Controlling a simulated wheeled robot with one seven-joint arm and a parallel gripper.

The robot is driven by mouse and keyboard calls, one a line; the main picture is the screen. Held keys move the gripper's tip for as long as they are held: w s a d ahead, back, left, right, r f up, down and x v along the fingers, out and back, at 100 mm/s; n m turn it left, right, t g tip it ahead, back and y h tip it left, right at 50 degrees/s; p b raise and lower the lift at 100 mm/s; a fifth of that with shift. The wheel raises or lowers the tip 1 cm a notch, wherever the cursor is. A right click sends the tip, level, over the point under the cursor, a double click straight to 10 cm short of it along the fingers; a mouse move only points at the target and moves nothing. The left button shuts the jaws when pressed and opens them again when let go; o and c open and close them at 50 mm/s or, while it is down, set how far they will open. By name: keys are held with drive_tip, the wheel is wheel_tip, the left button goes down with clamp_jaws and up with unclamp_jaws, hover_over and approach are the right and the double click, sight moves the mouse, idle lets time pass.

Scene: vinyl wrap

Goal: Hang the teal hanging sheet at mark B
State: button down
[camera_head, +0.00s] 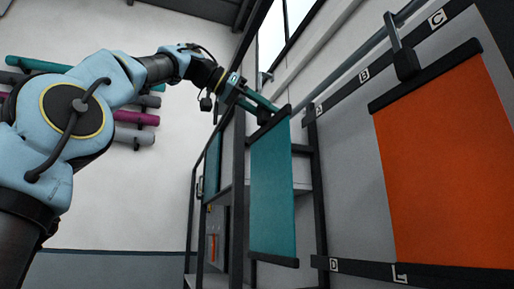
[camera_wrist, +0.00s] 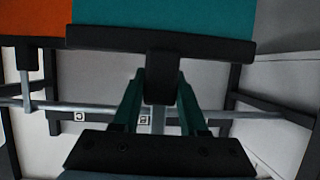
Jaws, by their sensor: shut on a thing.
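The teal hanging sheet (camera_head: 273,200) hangs upright below my gripper (camera_head: 264,108), with dark bars along its top and bottom. In the wrist view my gripper (camera_wrist: 160,82) has its two teal fingers on either side of the dark block on the sheet's top bar (camera_wrist: 110,38); the teal sheet (camera_wrist: 165,12) lies beyond. The light rail (camera_head: 350,75) runs along the wall, and mark B (camera_head: 364,75) is on the dark strip behind it. Mark B also shows between the fingers in the wrist view (camera_wrist: 144,119). I cannot tell whether the sheet's hook touches the rail.
An orange sheet (camera_head: 445,165) hangs from the rail near mark C (camera_head: 437,18). Mark A (camera_head: 319,111) is close to the teal sheet's top. A dark frame (camera_head: 237,200) stands behind the teal sheet. The rail in front of B looks free.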

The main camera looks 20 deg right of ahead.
drive_tip(key=s+d+p, duration=0.3)
drive_tip(key=d+p, duration=0.6)
drive_tip(key=d, duration=0.6)
drive_tip(key=shift+d+f+m+g+p, duration=0.2)
drive_tip(key=shift+m+g+p, duration=0.1)
drive_tip(key=shift+g+p, duration=0.1)
idle(0.8)
drive_tip(key=shift+s, duration=0.1)
drive_tip(key=shift+c, duration=1.8)
unclamp_jaws()
drive_tip(key=shift+a, duration=0.1)
